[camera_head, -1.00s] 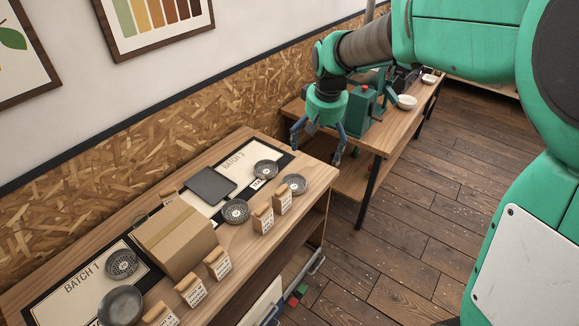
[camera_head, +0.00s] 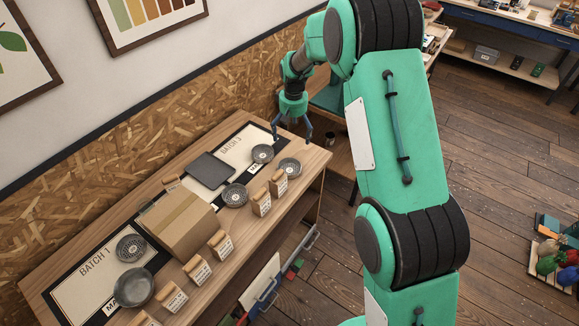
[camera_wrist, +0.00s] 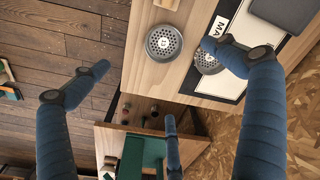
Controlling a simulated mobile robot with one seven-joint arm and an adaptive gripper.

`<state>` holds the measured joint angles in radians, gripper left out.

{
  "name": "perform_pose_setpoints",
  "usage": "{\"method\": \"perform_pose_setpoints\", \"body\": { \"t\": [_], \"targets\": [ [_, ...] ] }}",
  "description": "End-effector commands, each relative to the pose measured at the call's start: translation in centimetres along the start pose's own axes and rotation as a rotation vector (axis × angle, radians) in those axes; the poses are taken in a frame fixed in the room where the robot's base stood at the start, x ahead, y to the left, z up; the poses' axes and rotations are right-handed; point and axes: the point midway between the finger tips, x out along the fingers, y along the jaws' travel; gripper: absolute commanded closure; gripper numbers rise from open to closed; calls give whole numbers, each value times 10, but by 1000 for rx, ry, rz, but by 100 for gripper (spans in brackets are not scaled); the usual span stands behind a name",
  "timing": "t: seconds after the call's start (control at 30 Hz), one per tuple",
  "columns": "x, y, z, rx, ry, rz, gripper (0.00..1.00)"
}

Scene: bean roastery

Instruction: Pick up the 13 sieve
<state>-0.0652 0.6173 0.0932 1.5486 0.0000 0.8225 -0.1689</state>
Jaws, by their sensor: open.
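Several round dark sieves lie on the wooden bench (camera_head: 190,290); I cannot read their numbers surely. One sieve (camera_head: 289,166) is on bare wood near the bench's right end; it also shows in the wrist view (camera_wrist: 163,43) with a pale centre label. Another sieve (camera_head: 262,153) lies on the Batch 3 mat (camera_head: 233,147), partly behind a finger in the wrist view (camera_wrist: 207,65). My gripper (camera_head: 291,138) is open and empty, above the bench's right end.
A cardboard box (camera_head: 178,224) stands mid-bench, with a dark tray (camera_head: 210,170) behind it. A dark bowl (camera_head: 134,287) sits near Batch 1.

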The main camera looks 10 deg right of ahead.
Motion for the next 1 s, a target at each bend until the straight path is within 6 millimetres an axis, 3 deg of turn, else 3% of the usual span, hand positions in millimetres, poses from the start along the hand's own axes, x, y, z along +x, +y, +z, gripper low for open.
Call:
{"method": "perform_pose_setpoints", "body": {
  "t": [0.2, 0.4, 1.0],
  "targets": [
    [46, -2, -20, -18, -36, -7, 0],
    [74, -3, -28, -29, -54, -10, 0],
    [87, -3, -29, -32, -60, -11, 0]
  ]
}}
